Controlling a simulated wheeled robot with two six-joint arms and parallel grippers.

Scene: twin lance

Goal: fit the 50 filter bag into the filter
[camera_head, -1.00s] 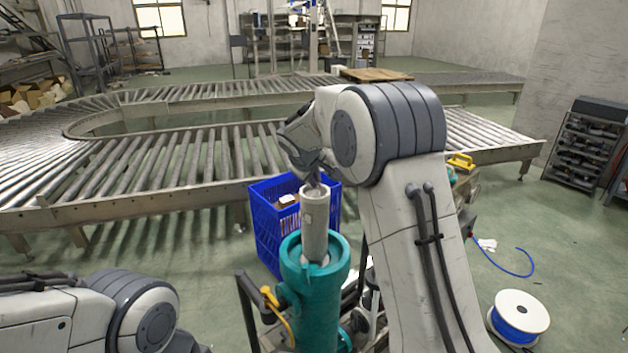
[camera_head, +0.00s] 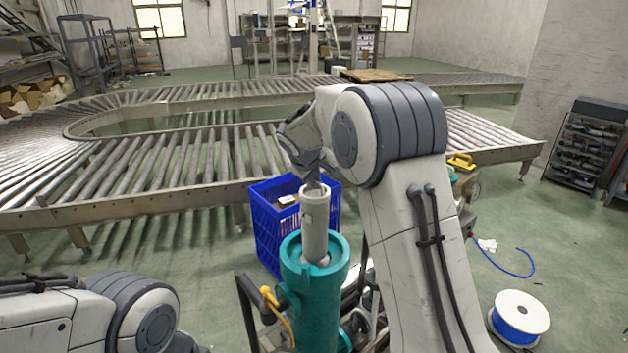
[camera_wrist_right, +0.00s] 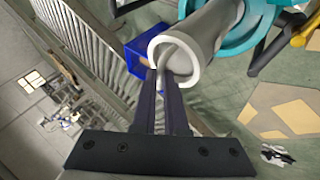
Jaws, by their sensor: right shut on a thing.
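The filter (camera_head: 313,300) is a teal upright cylinder with an open, wide rim, in the lower middle of the head view. The filter bag (camera_head: 315,228) is a pale grey tube with a thick ring at its top. It stands nearly upright, its lower end inside the filter mouth and most of its visible length above the rim. My right gripper (camera_wrist_right: 168,75) is shut on the bag's top ring, one finger inside and one outside. The filter also shows in the wrist view (camera_wrist_right: 262,22). Any number on the bag cannot be read. My left gripper is out of view.
A blue crate (camera_head: 266,232) stands right behind the filter. A roller conveyor (camera_head: 150,175) runs across behind it. A yellow-handled valve (camera_head: 268,297) sits at the filter's left side. A blue hose reel (camera_head: 519,317) lies on the floor at right.

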